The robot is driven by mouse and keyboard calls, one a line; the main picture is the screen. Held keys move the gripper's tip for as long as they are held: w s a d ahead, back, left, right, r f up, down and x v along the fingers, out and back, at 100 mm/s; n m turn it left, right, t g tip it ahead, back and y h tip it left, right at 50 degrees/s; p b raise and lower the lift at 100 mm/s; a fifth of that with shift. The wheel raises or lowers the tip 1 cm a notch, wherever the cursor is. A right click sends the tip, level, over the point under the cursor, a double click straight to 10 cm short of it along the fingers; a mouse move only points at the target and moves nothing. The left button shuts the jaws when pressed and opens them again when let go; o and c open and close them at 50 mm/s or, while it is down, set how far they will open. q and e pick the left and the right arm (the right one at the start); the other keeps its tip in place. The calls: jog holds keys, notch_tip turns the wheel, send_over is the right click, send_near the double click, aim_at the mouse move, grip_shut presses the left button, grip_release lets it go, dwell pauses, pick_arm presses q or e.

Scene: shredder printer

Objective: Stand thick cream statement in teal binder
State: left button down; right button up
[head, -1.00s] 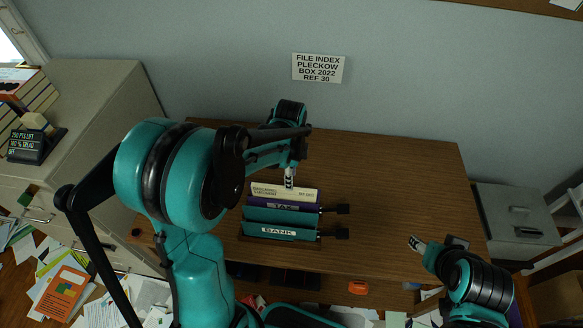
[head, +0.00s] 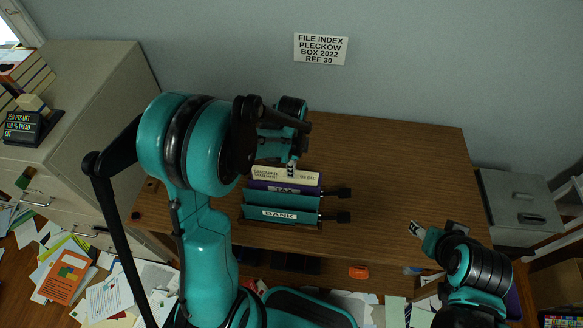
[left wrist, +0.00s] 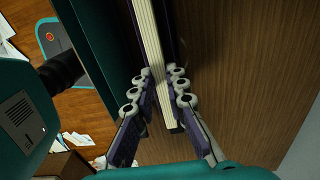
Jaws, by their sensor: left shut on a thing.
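The thick cream statement (head: 285,175) stands on edge at the back of the row of binders in the head view. My left gripper (head: 291,168) is shut on it from above and behind. In the left wrist view my left gripper (left wrist: 162,100) has its fingers on either side of the cream page edges (left wrist: 149,35). I cannot tell where the statement's lower edge rests. My right gripper (head: 416,229) is away from the binders; its jaws are unclear.
The binders stand on a brown wooden desk (head: 390,170) with clear room on the right. A grey cabinet (head: 90,100) is at left, a grey box (head: 515,205) at right. Papers cover the floor at left.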

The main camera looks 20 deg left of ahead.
pick_arm(q)
jog(key=shift+r, duration=0.1)
jog(key=shift+r+p, duration=0.7)
jog(key=shift+r, duration=0.3)
notch_tip(320, 180, up, 10)
jog(key=p, duration=0.7)
jog(key=shift+r+p, duration=0.2)
jog(key=shift+p, duration=0.15)
